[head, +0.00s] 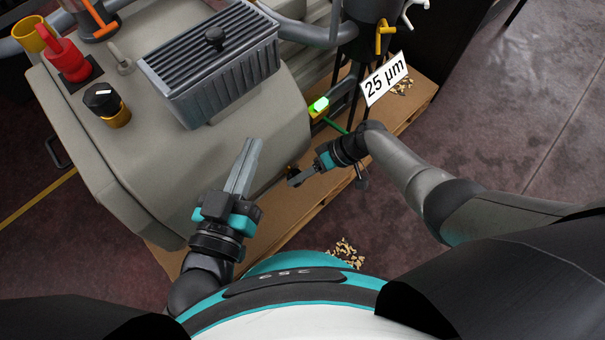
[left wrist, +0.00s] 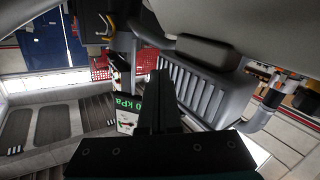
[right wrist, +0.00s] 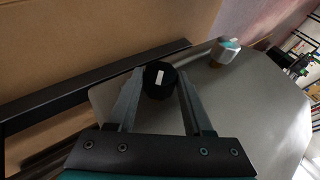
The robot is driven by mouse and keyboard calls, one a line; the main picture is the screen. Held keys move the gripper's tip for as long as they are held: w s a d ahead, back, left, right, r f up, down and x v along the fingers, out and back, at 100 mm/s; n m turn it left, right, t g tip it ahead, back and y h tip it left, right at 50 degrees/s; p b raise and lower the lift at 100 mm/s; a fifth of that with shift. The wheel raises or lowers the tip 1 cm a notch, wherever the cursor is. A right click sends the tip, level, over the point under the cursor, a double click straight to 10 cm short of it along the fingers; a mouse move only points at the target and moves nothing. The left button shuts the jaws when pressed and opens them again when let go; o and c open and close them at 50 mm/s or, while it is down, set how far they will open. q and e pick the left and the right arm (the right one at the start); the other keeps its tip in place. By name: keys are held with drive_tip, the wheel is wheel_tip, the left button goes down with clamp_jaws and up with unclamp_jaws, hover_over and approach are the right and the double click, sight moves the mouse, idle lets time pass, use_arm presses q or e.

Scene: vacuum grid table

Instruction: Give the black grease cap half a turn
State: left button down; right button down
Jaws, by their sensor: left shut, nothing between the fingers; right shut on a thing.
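The black grease cap (right wrist: 160,80) is round with a white mark on its face. It sits low on the side of the grey machine body. My right gripper (head: 294,180) is shut on it, one finger on each side in the right wrist view. In the head view the cap is mostly hidden by the fingers. My left gripper (head: 252,146) is shut and empty, held in front of the machine, apart from it. Its closed fingers also show in the left wrist view (left wrist: 157,100).
On the grey machine stand a ribbed grey box (head: 215,65), a black-topped brass knob (head: 105,102) and a red handle (head: 65,58). A white "25 µm" sign (head: 385,80) is beyond my right arm. Spilled chips (head: 346,251) lie near my base.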

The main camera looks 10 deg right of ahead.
drive_tip(key=shift+c, duration=1.5)
unclamp_jaws()
drive_tip(key=shift+r, duration=0.1)
